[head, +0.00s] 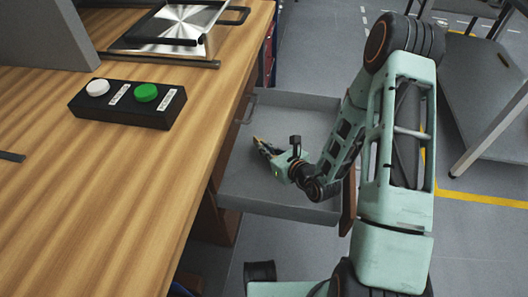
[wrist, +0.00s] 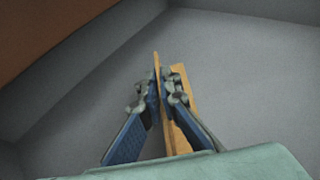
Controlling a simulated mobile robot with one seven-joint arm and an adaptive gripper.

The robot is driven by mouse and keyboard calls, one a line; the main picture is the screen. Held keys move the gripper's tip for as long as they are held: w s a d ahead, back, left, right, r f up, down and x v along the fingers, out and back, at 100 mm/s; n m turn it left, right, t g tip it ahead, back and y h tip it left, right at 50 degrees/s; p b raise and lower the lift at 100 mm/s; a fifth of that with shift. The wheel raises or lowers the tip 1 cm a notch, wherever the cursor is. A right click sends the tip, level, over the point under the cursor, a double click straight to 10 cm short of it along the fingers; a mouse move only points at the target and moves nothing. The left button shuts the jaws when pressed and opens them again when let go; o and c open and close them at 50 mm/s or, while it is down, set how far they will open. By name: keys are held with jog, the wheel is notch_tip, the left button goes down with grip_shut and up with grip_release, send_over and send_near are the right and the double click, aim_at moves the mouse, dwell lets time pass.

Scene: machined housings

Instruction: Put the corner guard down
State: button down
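The corner guard (wrist: 182,82) is a tan, narrow angled piece. In the wrist view, one thin upright flange stands between the fingertips and the other part runs along the right finger. My gripper (wrist: 161,92) is closed on that thin flange. In the head view my gripper (head: 264,149) is inside the open grey drawer (head: 270,206), and only a small tan bit of the guard shows at the fingertips. The wrist view shows the drawer's grey floor (wrist: 245,75) below the guard. I cannot tell whether the guard touches the floor.
The drawer is otherwise empty where visible. The wooden bench (head: 130,175) lies to its left, carrying a black box with a white and a green button (head: 128,103) and a metal plate fixture (head: 175,28). A grey table (head: 480,85) stands at the right.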

jog(key=shift+f, duration=0.6)
jog(key=shift+f, duration=0.15)
jog(key=c, duration=2.2)
grip_release()
jog(key=shift+o, duration=0.2)
jog(key=shift+r, duration=0.25)
jog(key=p+v, duration=0.3)
jog(key=v, duration=0.9)
jog(key=shift+d+f, duration=0.1)
jog(key=shift+f, duration=0.05)
